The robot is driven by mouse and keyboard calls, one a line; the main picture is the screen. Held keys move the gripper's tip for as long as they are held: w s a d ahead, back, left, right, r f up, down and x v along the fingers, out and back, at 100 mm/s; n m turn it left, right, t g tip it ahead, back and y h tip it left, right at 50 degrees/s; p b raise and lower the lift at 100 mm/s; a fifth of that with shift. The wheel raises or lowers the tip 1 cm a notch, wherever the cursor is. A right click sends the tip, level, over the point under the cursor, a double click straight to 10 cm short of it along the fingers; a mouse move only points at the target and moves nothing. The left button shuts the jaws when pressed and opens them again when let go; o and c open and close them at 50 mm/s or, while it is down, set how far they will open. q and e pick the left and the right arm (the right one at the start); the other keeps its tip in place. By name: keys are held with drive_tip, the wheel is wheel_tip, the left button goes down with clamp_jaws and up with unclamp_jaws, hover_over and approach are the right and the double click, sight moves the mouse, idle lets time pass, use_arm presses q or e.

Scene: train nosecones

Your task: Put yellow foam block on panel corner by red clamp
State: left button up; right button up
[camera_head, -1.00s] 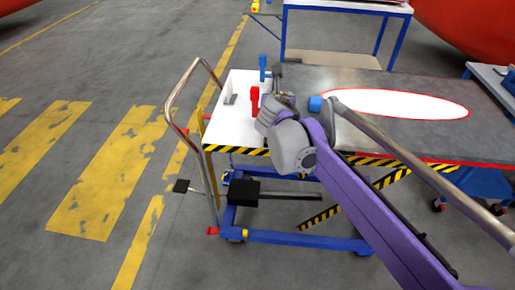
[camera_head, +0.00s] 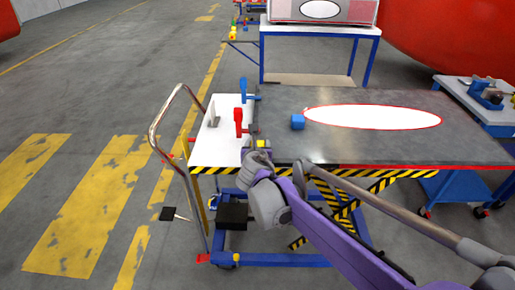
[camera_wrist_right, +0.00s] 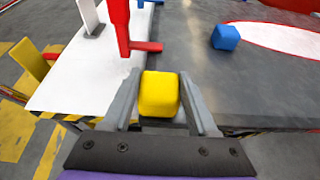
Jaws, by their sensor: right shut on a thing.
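My right gripper (camera_head: 258,148) is shut on the yellow foam block (camera_wrist_right: 159,94), which sits between its two fingers in the right wrist view. The gripper is at the near left corner of the grey panel (camera_head: 400,147), just in front of the red clamp (camera_head: 239,121). The clamp stands at the panel's left edge, and its red bar also shows in the right wrist view (camera_wrist_right: 120,28), just beyond the block. I cannot tell whether the block touches the panel. In the head view the gripper mostly hides the block. My left gripper is not in view.
A blue block (camera_head: 297,122) lies on the panel near a white oval with a red rim (camera_head: 372,117). A blue clamp (camera_head: 244,90) stands behind the red one. The white cart top (camera_head: 212,152) is mostly clear; a bent metal handle (camera_head: 156,127) rises at its left.

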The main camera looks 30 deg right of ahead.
drive_tip(key=shift+f, duration=0.5)
drive_tip(key=shift+f, duration=0.1)
drive_tip(key=o, duration=1.3)
drive_tip(key=shift+r, duration=0.25)
drive_tip(key=p+v, duration=0.1)
drive_tip(key=v, duration=1.1)
drive_tip(key=s+a+f+m+g+y, duration=0.2)
drive_tip(key=s+f+m, duration=0.4)
drive_tip(key=m, duration=0.4)
drive_tip(key=s+a+f+m+g+y, duration=0.2)
drive_tip(key=s+a+f+m, duration=0.2)
drive_tip(key=s+f+m, duration=0.2)
drive_tip(key=s+a+f+m+g+y, duration=0.2)
drive_tip(key=s+f+m, duration=0.5)
drive_tip(key=m, duration=0.6)
drive_tip(key=shift+s+a+m+y, duration=0.15)
drive_tip(key=shift+s+a+y, duration=0.15)
drive_tip(key=shift+s, duration=0.3)
drive_tip(key=shift+s+a+m+y, duration=0.15)
drive_tip(key=shift+s+a+y, duration=0.15)
drive_tip(key=shift+s, duration=0.3)
